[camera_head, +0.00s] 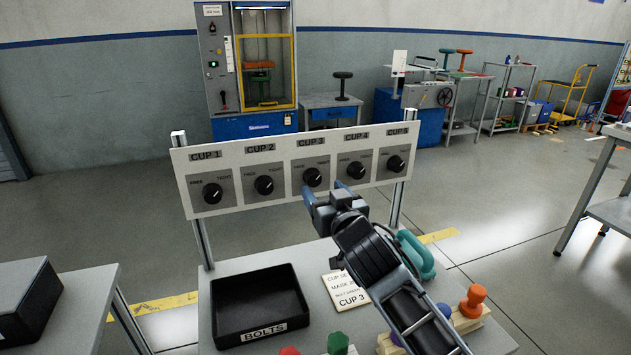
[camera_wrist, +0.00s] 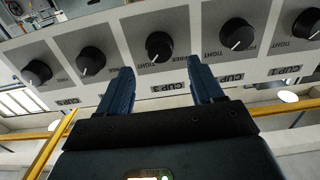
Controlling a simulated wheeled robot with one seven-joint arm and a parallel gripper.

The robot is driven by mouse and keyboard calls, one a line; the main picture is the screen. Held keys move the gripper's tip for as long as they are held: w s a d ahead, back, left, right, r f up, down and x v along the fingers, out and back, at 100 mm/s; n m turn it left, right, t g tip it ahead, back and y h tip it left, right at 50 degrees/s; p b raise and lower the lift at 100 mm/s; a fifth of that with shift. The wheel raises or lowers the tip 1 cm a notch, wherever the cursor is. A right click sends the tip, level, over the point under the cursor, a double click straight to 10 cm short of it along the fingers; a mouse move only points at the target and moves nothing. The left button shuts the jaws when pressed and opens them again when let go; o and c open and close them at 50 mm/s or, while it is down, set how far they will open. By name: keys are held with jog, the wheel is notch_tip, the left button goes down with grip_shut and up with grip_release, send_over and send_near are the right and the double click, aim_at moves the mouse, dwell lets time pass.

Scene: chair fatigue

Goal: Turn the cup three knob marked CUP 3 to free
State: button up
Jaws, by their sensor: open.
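The CUP 3 knob (camera_head: 312,176) is a round black dial with a white pointer line, in the middle of the white panel. Its pointer leans up and right, toward TIGHT. FREE is on the other side. The CUP 3 knob shows upside down in the wrist view (camera_wrist: 158,46), just beyond the fingertips. My gripper (camera_head: 320,191) is open and empty, in front of the panel just below this knob. In the wrist view my gripper (camera_wrist: 164,72) has its two blue fingers apart, with the knob lined up with the gap. No touch shows.
The CUP 2 knob (camera_head: 264,185) and CUP 4 knob (camera_head: 356,170) stand close on either side. Below the panel are a black BOLTS tray (camera_head: 222,312), a CUP 3 card (camera_head: 345,290), a teal handle (camera_head: 424,256) and an orange knob piece (camera_head: 473,300).

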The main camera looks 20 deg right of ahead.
aim_at(315, 179)
jog(key=shift+w, duration=2.65)
jog(key=c, duration=1)
